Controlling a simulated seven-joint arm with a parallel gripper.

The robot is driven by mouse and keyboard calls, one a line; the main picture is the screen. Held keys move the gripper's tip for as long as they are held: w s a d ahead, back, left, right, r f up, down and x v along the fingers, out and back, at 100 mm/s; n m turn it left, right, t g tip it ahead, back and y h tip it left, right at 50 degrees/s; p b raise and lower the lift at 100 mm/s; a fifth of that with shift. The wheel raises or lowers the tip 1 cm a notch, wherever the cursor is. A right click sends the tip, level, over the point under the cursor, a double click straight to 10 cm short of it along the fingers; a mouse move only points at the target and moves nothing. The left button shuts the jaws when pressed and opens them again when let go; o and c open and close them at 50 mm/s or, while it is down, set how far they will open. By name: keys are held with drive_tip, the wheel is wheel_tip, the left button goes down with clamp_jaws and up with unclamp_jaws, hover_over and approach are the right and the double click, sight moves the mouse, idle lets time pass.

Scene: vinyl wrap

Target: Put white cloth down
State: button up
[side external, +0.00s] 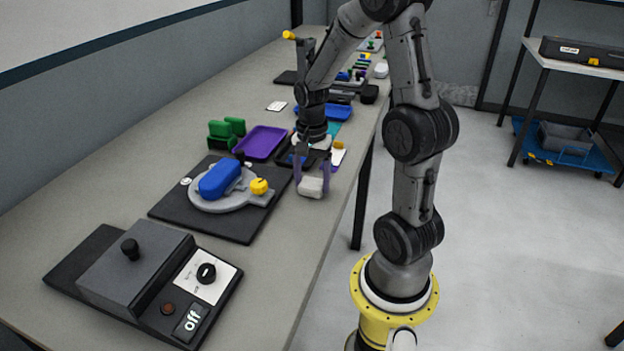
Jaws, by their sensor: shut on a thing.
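My gripper (312,178) points down near the right edge of the long grey table, with its purple-grey fingers on either side of a white cloth (311,187). The cloth looks like a small, pale, folded block and is held between the fingertips. It is low over the table, just right of the black mat; I cannot tell whether it touches the table surface. The fingers hide part of its sides.
The black mat (225,226) carries a grey round fixture with a blue block (220,179) and a yellow knob (259,186). A purple tray (259,142) and green blocks (226,131) lie behind. A control box (137,262) reading "off" stands in front. Bare table (277,262) lies between.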

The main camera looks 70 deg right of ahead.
sight(312, 183)
drive_tip(key=shift+f, duration=0.15)
drive_tip(key=o, duration=1.3)
drive_tip(key=shift+c, duration=0.2)
wheel_tip(312, 183, up, 11)
drive_tip(key=s+a+r+n+t, duration=0.2)
drive_tip(key=s+a+n, duration=0.1)
drive_tip(key=a+n, duration=0.6)
drive_tip(key=s+a+r+n+t, duration=0.2)
drive_tip(key=s+a+n+t, duration=0.1)
drive_tip(key=a+n, duration=0.6)
drive_tip(key=shift+s+a+t, duration=0.3)
drive_tip(key=shift+s, duration=0.2)
drive_tip(key=shift+r, duration=0.1)
